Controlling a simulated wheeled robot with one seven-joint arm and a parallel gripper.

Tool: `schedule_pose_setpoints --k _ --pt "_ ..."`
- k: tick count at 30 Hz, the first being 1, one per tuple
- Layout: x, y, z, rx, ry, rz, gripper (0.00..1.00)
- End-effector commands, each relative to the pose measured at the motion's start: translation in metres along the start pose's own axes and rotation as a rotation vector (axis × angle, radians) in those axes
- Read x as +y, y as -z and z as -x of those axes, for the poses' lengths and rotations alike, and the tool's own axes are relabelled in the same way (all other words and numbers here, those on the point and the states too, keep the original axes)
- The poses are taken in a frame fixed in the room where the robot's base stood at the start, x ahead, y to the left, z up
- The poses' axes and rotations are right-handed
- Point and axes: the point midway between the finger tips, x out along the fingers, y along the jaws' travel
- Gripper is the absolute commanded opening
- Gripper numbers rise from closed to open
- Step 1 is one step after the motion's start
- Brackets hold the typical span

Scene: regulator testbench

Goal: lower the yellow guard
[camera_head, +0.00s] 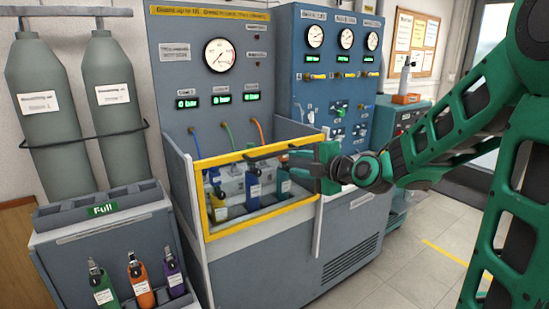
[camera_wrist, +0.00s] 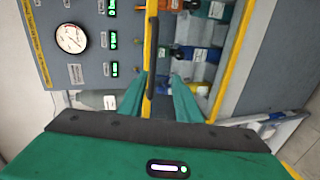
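The yellow guard (camera_head: 207,217) is a rectangular frame standing upright across the front of the test bench bay. Its top bar carries a dark handle (camera_wrist: 152,45), which in the wrist view runs lengthwise beside the yellow bar. My gripper (camera_head: 288,159) is at the right part of the top bar, close to the handle's right end. In the wrist view my gripper (camera_wrist: 165,88) has its two green fingers apart. The near end of the handle shows between them, closer to the left finger. I cannot tell whether either finger touches it.
Several bottles stand inside the bay behind the guard, including a blue one (camera_head: 253,188). Gauges (camera_head: 219,55) and green displays sit on the panel above. A rack (camera_head: 108,232) with small bottles and two grey cylinders (camera_head: 38,110) stand left. The floor (camera_head: 400,270) at right is clear.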

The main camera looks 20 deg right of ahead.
Motion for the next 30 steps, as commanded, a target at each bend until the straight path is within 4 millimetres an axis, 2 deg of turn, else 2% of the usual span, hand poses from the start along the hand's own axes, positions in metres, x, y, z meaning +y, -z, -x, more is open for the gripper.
schedule_pose_setpoints --k 3,8,21,30 --pt "0.008 0.001 -0.006 0.003 -0.039 0.044 0.31" --pt "0.011 0.002 -0.019 0.004 -0.047 0.056 0.31" --pt "0.013 0.003 -0.092 0.004 -0.045 0.055 0.31" --pt "0.015 0.002 -0.112 0.002 -0.046 0.054 0.31"
